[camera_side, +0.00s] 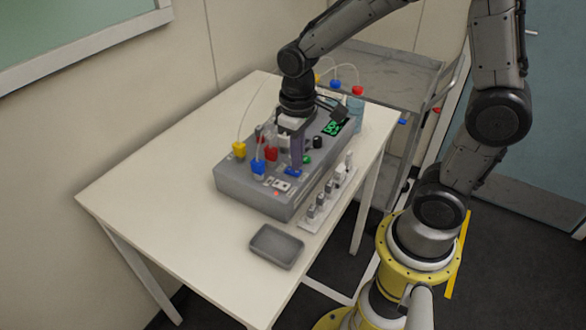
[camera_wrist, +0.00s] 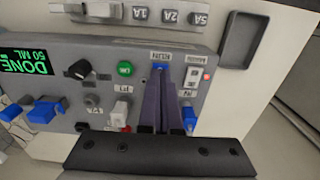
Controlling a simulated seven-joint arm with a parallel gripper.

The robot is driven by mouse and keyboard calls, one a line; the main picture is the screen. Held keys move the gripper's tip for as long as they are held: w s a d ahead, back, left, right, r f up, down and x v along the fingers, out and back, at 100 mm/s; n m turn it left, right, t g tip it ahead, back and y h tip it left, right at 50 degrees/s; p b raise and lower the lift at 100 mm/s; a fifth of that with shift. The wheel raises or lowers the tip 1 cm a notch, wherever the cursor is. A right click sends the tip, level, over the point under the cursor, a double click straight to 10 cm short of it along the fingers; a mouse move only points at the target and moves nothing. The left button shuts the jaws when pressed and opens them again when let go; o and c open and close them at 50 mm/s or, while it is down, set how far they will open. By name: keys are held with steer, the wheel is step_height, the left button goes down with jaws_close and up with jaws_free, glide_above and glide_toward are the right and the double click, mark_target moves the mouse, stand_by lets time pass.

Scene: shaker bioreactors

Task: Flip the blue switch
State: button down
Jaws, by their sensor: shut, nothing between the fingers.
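The blue switch (camera_side: 292,171) sits on the top panel of a grey device box (camera_side: 240,192). In the wrist view a small part of the blue switch (camera_wrist: 158,67) shows right at my fingertips, and the fingers cover the rest. My gripper (camera_side: 297,164) points down at the panel with its purple fingers together and empty. In the wrist view the gripper (camera_wrist: 162,72) has its tips at the switch. I cannot tell whether they touch it or which way the switch is tipped.
A green button (camera_wrist: 124,69), a black knob (camera_wrist: 79,69) and a red-lit white switch (camera_wrist: 206,76) flank the blue switch. Blue (camera_side: 258,167), yellow (camera_side: 239,149) and red connectors stand behind. A strip with plugs (camera_side: 325,197) and an empty grey tray (camera_side: 276,247) lie in front.

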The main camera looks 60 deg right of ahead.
steer(key=shift+f, duration=0.7)
stand_by(0.4)
steer(key=shift+r, duration=3.55)
steer(key=s+r+t, duration=0.2)
steer(key=s+r, duration=0.1)
steer(key=s, duration=0.3)
steer(key=s+r+t, duration=0.2)
steer(key=s+t, duration=0.1)
steer(key=s, duration=0.3)
steer(key=shift+s+r+t, duration=0.3)
steer(key=shift+s+r, duration=0.05)
steer(key=shift+r, duration=0.05)
